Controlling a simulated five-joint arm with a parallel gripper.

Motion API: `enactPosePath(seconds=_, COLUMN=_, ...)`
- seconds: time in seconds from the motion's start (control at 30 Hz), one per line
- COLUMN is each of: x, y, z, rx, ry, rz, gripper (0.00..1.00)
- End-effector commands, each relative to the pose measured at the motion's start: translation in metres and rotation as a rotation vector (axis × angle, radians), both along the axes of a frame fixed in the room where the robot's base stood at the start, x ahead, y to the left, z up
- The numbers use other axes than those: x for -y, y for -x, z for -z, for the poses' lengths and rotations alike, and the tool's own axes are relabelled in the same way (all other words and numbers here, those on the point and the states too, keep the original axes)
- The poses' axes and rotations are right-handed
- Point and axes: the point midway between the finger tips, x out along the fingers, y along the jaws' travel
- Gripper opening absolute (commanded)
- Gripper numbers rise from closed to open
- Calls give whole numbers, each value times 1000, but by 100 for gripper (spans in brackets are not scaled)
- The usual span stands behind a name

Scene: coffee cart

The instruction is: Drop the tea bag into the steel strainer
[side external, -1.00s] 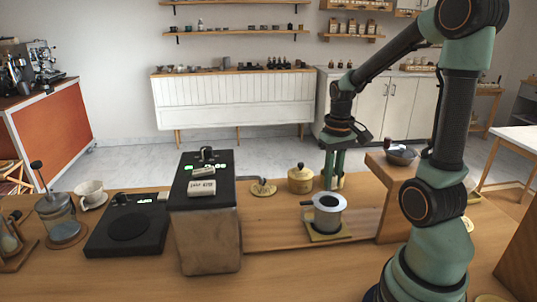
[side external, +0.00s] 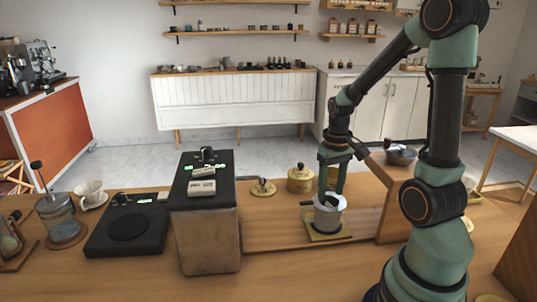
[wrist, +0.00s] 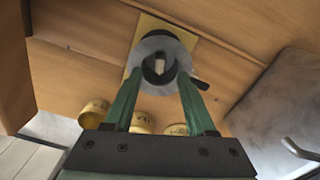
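The steel strainer (side external: 328,224) stands upright on a yellowish square mat (side external: 316,238), with its dark handle to the left in the side view. In the wrist view the round strainer rim (wrist: 150,45) lies between my finger ends. A small pale and brown thing, which looks like the tea bag (wrist: 159,66), shows inside the dark opening; how deep it sits I cannot tell. My gripper (side external: 332,193) points down right over the strainer. In the wrist view its two green fingers (wrist: 160,76) are well apart, with a gap on both sides of the bag.
A wooden stand (side external: 393,210) rises right of the strainer. A lidded yellow pot (side external: 300,180) and a small yellow lid (side external: 263,188) sit behind left. A tall dark-topped box (side external: 210,235) stands left, with free board between.

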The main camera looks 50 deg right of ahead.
Motion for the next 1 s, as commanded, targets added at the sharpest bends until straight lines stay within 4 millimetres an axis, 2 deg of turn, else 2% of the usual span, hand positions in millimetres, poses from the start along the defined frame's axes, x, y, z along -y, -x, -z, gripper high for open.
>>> enactPosePath(seconds=0.37, x=1, y=-1, z=-6, rx=3, ry=1, rz=0, gripper=56)
enactPosePath(seconds=0.47, x=1, y=-1, z=-18, rx=5, ry=4, rz=0, gripper=56)
enactPosePath(seconds=0.8, x=1, y=-1, z=-86, rx=6, ry=4, rz=0, gripper=56)
enactPosePath(seconds=1.0, x=0, y=0, z=-112, rx=2, ry=1, rz=0, gripper=56)
